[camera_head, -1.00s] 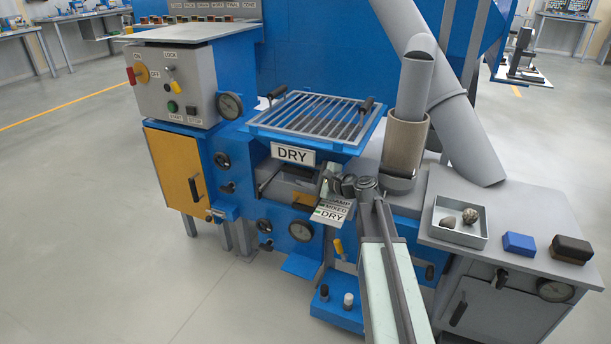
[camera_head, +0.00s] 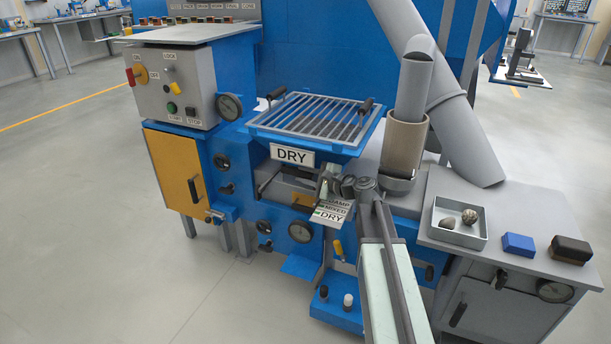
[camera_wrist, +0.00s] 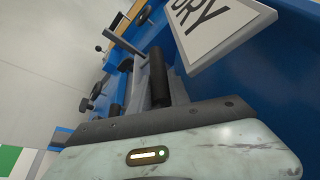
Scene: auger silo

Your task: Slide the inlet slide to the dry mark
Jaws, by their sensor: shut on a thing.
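The grey inlet slide (camera_head: 286,188) sits in the blue machine below the grate and the white DRY sign (camera_head: 292,156). A label plate reading DAMP, MIXED and DRY (camera_head: 331,214) hangs at its right end, with the D of DAMP covered. My gripper (camera_head: 325,187) is at the slide's right front, just above the plate, and shut on what looks like the slide's handle. The wrist view shows a dark cylindrical handle (camera_wrist: 160,78) beyond the gripper's pale body, and part of the DRY sign. The fingertips and exact contact are hidden. I cannot read which mark the slide stands at.
The barred grate (camera_head: 312,117) lies above the slide. A brown cylinder with a grey pipe (camera_head: 404,146) stands to the right. The right bench holds a tray with stones (camera_head: 459,235), a blue block (camera_head: 519,244) and a dark block (camera_head: 570,249). Gauges and knobs surround the slide.

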